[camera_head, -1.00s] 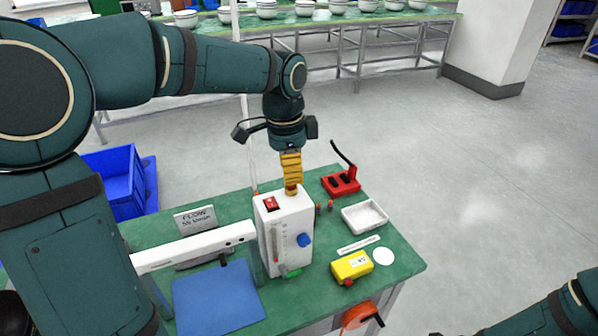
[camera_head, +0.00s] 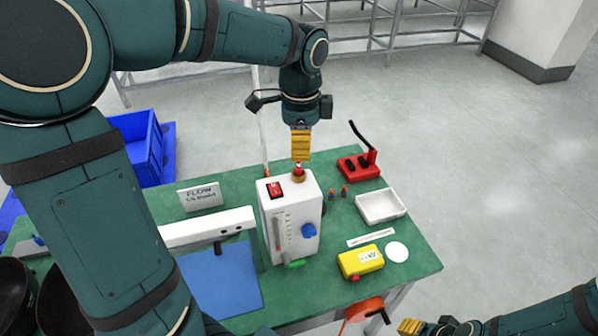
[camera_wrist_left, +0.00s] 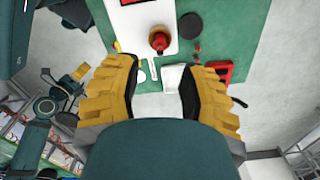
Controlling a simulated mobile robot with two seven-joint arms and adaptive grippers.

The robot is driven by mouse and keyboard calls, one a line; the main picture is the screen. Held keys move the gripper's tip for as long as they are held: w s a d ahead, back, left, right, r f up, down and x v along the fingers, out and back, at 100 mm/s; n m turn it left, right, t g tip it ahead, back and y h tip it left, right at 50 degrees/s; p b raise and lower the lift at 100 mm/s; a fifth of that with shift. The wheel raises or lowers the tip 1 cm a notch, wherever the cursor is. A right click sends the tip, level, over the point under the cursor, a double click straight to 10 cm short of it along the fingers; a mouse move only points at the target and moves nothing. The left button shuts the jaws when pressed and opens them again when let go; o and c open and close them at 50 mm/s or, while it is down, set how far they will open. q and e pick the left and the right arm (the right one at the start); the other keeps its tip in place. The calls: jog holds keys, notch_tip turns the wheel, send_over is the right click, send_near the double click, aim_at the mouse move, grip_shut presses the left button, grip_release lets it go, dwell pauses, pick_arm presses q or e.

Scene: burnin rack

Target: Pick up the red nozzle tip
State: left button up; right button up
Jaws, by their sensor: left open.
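A red nozzle tip (camera_head: 298,169) sits upright on the brass-coloured fitting on top of the white flow-meter box (camera_head: 308,245). Two more small red pieces stand on the green table just right of the box (camera_head: 331,193) (camera_head: 345,190). My left gripper (camera_head: 300,158) points down just above the tip on the box. Its yellow fingers are apart and empty in the left wrist view (camera_wrist_left: 159,92), where the red tip (camera_wrist_left: 158,40) appears beyond the fingertips, between their lines. My right gripper (camera_head: 406,327) is at the bottom edge, only partly visible.
On the green table (camera_head: 355,222) are a red stand (camera_head: 359,166), a white tray (camera_head: 381,207), a yellow device (camera_head: 360,262), a white disc (camera_head: 396,252), a blue mat (camera_head: 222,283) and a sign (camera_head: 200,197). A blue bin (camera_head: 137,145) stands behind left.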

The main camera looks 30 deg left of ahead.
aim_at(299, 169)
pick_arm(q)
notch_tip(299, 169, down, 5)
jog(key=shift+s+a+f+b, duration=0.1)
jog(key=shift+b, duration=0.45)
grip_shut()
